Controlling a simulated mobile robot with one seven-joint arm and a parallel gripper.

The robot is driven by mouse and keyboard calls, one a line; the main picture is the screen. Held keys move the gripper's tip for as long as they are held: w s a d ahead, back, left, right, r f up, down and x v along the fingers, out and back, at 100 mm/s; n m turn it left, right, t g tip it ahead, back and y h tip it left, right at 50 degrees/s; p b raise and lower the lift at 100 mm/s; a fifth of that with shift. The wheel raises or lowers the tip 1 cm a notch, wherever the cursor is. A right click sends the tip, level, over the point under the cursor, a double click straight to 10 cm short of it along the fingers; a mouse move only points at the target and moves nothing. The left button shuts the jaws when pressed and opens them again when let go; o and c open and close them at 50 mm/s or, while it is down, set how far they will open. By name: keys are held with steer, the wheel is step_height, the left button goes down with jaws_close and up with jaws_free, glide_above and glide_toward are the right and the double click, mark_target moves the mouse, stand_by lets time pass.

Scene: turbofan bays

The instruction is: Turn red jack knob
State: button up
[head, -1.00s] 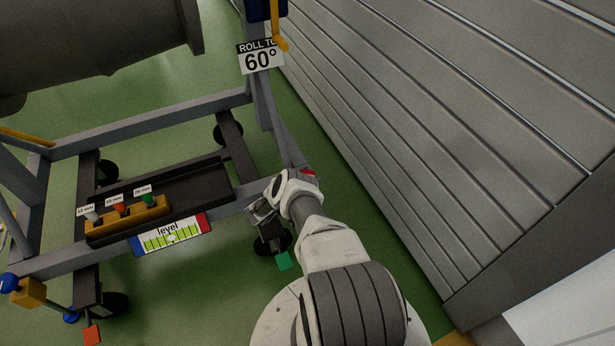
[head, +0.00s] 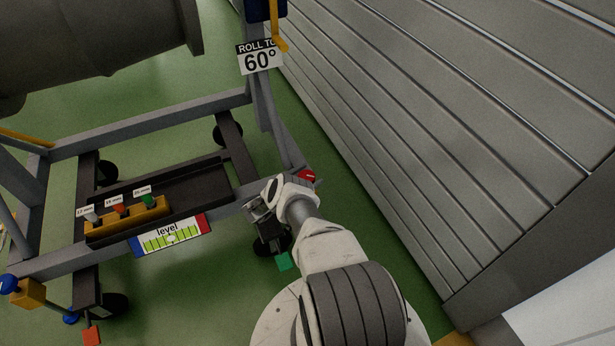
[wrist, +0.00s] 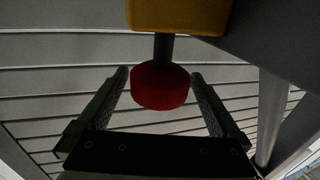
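The red jack knob (wrist: 160,87) is a round red disc on a dark stem below a yellow block (wrist: 180,14) in the wrist view. My gripper (wrist: 160,76) is open, with one finger on each side of the knob. A gap shows between the knob and each finger. In the head view, part of the red knob (head: 306,176) shows just beyond my wrist at the right corner of the stand.
The grey stand frame (head: 150,125) carries a level gauge (head: 171,237) and a yellow rack (head: 128,220) of coloured pegs. A blue knob (head: 9,284) sits at its left corner. A slatted wall (head: 430,130) stands close on the right. Green floor lies between.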

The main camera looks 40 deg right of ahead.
steer(key=a, duration=1.7)
steer(key=shift+s+a, duration=0.2)
steer(key=shift+s, duration=0.05)
steer(key=shift+d, duration=0.1)
